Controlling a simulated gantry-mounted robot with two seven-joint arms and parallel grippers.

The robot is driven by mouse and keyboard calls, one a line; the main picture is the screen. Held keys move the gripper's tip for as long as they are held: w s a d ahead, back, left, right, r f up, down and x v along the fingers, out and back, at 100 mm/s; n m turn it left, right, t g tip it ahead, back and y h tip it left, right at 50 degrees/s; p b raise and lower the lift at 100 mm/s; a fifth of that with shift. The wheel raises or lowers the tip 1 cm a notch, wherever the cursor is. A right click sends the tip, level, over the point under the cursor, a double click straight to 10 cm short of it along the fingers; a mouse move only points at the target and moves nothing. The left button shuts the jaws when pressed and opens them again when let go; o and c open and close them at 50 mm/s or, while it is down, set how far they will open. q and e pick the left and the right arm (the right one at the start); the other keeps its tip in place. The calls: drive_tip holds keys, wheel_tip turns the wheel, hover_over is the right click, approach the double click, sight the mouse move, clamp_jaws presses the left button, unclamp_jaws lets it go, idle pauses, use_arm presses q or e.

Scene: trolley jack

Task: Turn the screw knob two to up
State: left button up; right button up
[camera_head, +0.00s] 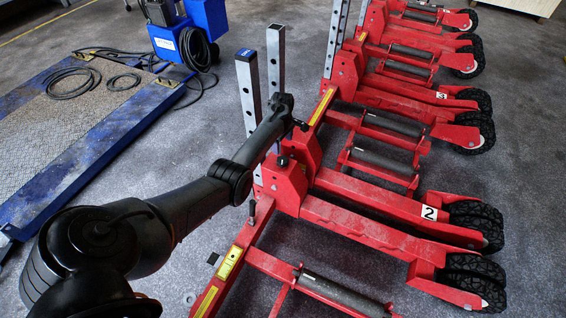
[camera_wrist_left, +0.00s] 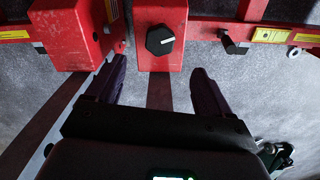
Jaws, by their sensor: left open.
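The screw knob of jack two (camera_wrist_left: 160,40) is black and many-sided, on top of a red block, in the left wrist view. Its white mark points to the right in that picture. In the head view the knob (camera_head: 282,160) is small and dark on the red block of the jack marked 2 (camera_head: 350,222). My left gripper (camera_wrist_left: 160,74) is open and empty. Its two dark fingers stand apart, with the knob ahead of the gap between them and not gripped. In the head view the gripper (camera_head: 294,126) is just above the knob, partly hidden by my arm.
Upright grey perforated posts (camera_head: 248,92) stand close by my left gripper. More red jacks (camera_head: 380,85) are lined up behind, one marked 3. A blue platform (camera_head: 90,135) with black cables lies at the left. Grey floor is free between platform and jacks.

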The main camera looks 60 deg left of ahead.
sight(282, 160)
use_arm(q)
wheel_tip(282, 160, down, 10)
drive_tip(key=b, duration=0.6)
drive_tip(key=shift+r, duration=0.25)
drive_tip(key=shift+f, duration=0.35)
drive_tip(key=shift+c, duration=0.5)
drive_tip(key=c, duration=0.9)
